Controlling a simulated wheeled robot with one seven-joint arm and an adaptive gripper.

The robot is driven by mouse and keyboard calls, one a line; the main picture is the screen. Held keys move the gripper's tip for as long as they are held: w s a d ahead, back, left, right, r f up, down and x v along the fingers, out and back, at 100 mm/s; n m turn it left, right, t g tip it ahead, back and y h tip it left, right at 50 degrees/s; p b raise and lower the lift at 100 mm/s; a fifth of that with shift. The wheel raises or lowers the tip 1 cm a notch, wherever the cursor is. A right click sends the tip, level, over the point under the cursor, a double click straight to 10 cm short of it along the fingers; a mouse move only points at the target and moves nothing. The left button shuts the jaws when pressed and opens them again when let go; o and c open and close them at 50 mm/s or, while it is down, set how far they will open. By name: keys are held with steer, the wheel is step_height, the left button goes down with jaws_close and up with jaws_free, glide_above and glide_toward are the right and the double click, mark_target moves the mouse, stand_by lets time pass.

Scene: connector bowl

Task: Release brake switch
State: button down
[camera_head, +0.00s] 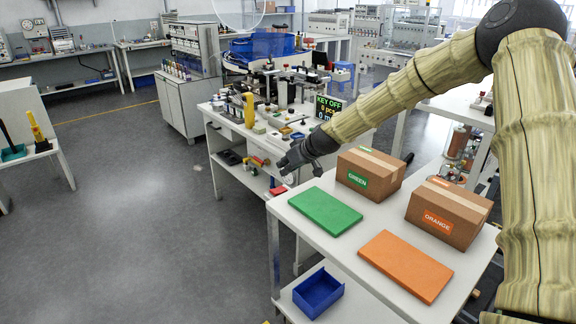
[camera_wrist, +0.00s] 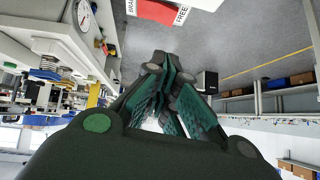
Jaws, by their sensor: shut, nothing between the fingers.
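The brake switch shows as a red part (camera_wrist: 160,11) between white labels reading "FREE" and what looks like "BRAK…", at the top edge of the wrist view, partly cut off. In the head view a small red piece (camera_head: 278,190) sits just below my gripper, by the workbench's front right corner; it looks like the same switch. My gripper (camera_head: 284,166) is shut and empty, reaching left from the arm. In the wrist view its fingers (camera_wrist: 167,62) are together, and the red part is beyond their tips, apart from them. Which position the switch is in, I cannot tell.
A workbench (camera_head: 222,125) with tools and a display (camera_head: 328,107) reading "KEY OFF" stands behind my gripper. On a white table (camera_head: 350,245) at right lie a green pad (camera_head: 325,211), an orange pad (camera_head: 405,265) and two labelled boxes.

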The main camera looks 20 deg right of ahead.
glide_above(278, 191)
steer(key=f, duration=0.4)
steer(key=shift+w+a+f+p, duration=0.1)
steer(key=shift+a+f+p, duration=0.1)
steer(key=shift+p, duration=0.1)
steer(key=shift+a+f, duration=0.1)
steer(key=shift+f, duration=0.8)
steer(key=shift+a+f, duration=0.1)
steer(key=shift+f, duration=0.75)
steer(key=shift+f, duration=0.1)
steer(key=shift+s+a+f, duration=0.15)
steer(key=shift+s+f, duration=0.05)
steer(key=shift+f, duration=0.1)
steer(key=shift+w+d+r, duration=0.1)
steer(key=shift+d+r, duration=0.05)
steer(key=shift+d, duration=0.05)
steer(key=shift+w+d+r, duration=0.15)
steer(key=shift+d, duration=0.35)
